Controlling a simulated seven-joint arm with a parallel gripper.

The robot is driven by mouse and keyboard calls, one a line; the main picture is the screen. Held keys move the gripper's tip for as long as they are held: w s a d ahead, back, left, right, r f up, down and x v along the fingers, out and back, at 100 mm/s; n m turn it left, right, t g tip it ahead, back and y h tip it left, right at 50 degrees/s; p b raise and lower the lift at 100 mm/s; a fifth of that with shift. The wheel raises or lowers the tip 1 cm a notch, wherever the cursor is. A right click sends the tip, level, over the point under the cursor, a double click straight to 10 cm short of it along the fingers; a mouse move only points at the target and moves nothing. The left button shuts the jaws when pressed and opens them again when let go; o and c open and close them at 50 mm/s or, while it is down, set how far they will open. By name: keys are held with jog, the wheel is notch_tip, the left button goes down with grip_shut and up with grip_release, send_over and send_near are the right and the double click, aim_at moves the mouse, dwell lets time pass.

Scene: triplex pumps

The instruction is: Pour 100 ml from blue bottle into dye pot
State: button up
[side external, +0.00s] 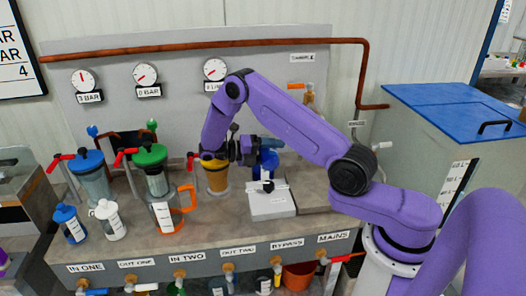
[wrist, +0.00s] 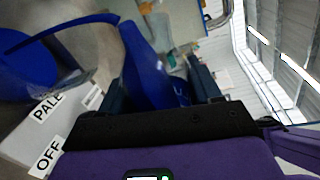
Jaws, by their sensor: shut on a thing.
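My gripper (side external: 252,149) is shut on a blue bottle (wrist: 150,75), which sits between the fingers in the wrist view. A thin curved blue spout reaches from its top to the left. In the side view the bottle (side external: 270,144) is small and partly hidden by my gripper. A wide blue vessel (wrist: 22,68), perhaps the dye pot, lies left of the bottle in the wrist view, with the spout above it in the picture. In the side view a blue vessel (side external: 265,164) stands just below the gripper. I cannot tell whether liquid is flowing.
A pale box with a black knob (side external: 271,196) stands in front of the blue vessel. An amber cylinder (side external: 216,177) stands left of it. An orange-handled jug (side external: 167,215), a small blue-capped bottle (side external: 70,224) and a white bottle (side external: 110,219) stand on the bench's left.

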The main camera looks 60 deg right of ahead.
jog(key=shift+w+d+r+n, duration=0.15)
jog(key=shift+w+r+n, duration=0.05)
jog(key=shift+r+n, duration=0.1)
dwell(0.8)
jog(key=shift+d+r+n, duration=0.1)
jog(key=shift+r+n, duration=0.35)
jog(key=shift+n, duration=0.35)
dwell(1.9)
